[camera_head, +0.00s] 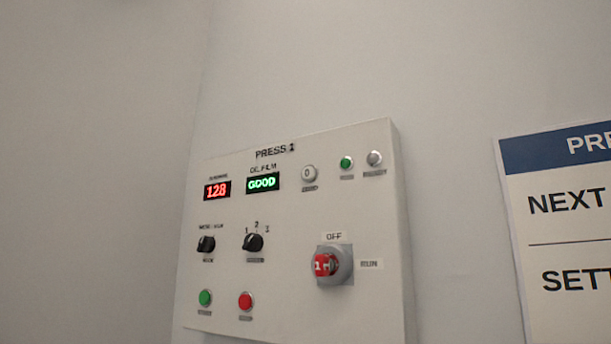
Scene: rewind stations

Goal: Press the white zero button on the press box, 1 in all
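The press box (300,210) is a pale panel on the wall, titled PRESS 1. The white zero button (309,173), marked 0, is in its upper row, right of the green GOOD display (263,182). A red display (217,190) at the upper left reads 128. Neither of my grippers is in view, and nothing covers the button.
The box also carries two black knobs (253,242), a red rotary switch (326,264) by OFF and RUN labels, a green button (205,298), a red button (245,302) and small lamps (346,163). A sign (567,230) is at the right.

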